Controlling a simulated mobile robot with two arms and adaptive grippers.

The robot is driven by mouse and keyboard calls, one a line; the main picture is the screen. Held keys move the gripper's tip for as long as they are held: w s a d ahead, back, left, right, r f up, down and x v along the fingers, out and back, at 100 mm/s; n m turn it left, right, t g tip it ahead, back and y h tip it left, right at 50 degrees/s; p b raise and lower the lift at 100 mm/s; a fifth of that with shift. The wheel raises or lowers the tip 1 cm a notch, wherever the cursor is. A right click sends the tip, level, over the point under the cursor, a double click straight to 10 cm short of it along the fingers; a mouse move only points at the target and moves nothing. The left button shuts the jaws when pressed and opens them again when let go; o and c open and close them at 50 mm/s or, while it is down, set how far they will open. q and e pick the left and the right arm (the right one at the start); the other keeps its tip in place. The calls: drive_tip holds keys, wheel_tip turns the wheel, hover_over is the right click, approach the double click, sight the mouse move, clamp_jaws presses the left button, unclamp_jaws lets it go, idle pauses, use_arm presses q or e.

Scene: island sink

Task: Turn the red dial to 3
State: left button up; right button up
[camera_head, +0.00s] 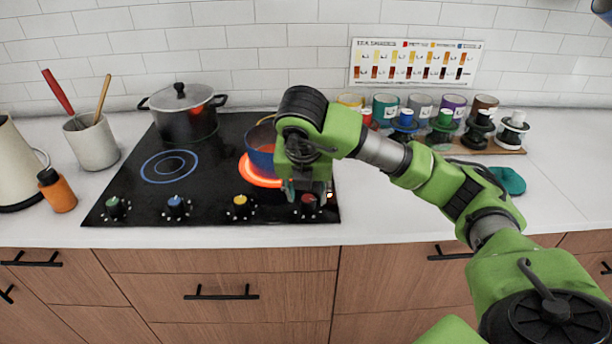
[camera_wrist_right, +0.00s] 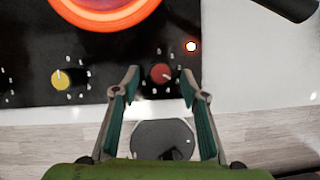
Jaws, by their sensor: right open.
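The red dial (camera_head: 308,204) is at the front right corner of the black cooktop (camera_head: 215,190). In the right wrist view the red dial (camera_wrist_right: 160,73) shows between and just beyond the fingertips, with a pale pointer mark toward its right side. The numbers around it are too small to read. My right gripper (camera_head: 300,192) hangs over the cooktop's front right, at the red dial. In the right wrist view my right gripper (camera_wrist_right: 162,80) is open, its two fingers on either side of the dial; I cannot tell whether they touch it. My left gripper is not in view.
The right front burner glows orange (camera_head: 262,178) under a blue pot (camera_head: 262,150). A yellow dial (camera_head: 240,204), blue dial (camera_head: 177,204) and green dial (camera_head: 115,206) line the front edge. A lidded pot (camera_head: 183,115) stands at the back left. A small light (camera_wrist_right: 191,46) glows by the red dial.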

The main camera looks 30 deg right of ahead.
drive_tip(key=v, duration=1)
drive_tip(key=shift+s, duration=0.2)
idle(0.5)
